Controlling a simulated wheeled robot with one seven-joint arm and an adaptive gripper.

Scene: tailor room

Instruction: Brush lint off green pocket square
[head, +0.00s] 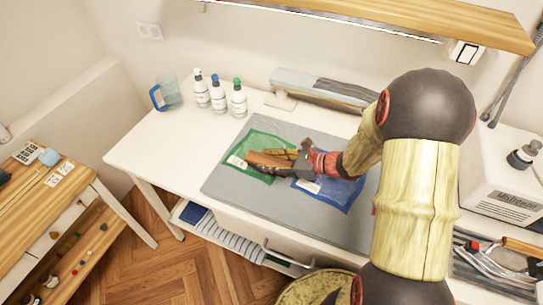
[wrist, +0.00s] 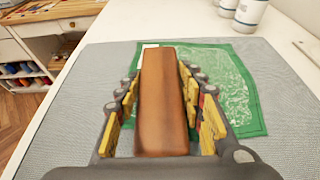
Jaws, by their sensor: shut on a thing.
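The green pocket square (head: 251,148) lies flat on the grey mat, with pale lint over much of it. It also shows in the wrist view (wrist: 222,85), with a white label at its top left corner. My gripper (head: 292,160) is over its right part, shut on a brown wooden brush (head: 266,160). In the wrist view the brush (wrist: 162,95) sits between the yellow-padded fingers, pointing forward over the square. Its bristles are hidden underneath, so I cannot tell whether they touch the cloth.
The grey mat (head: 232,190) covers the middle of the white table (head: 150,150). A blue cloth (head: 340,192) lies right of the green one. Three bottles (head: 218,95) and a blue-handled jug (head: 168,92) stand at the back left. A long grey pressing board (head: 320,88) lies behind the mat.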

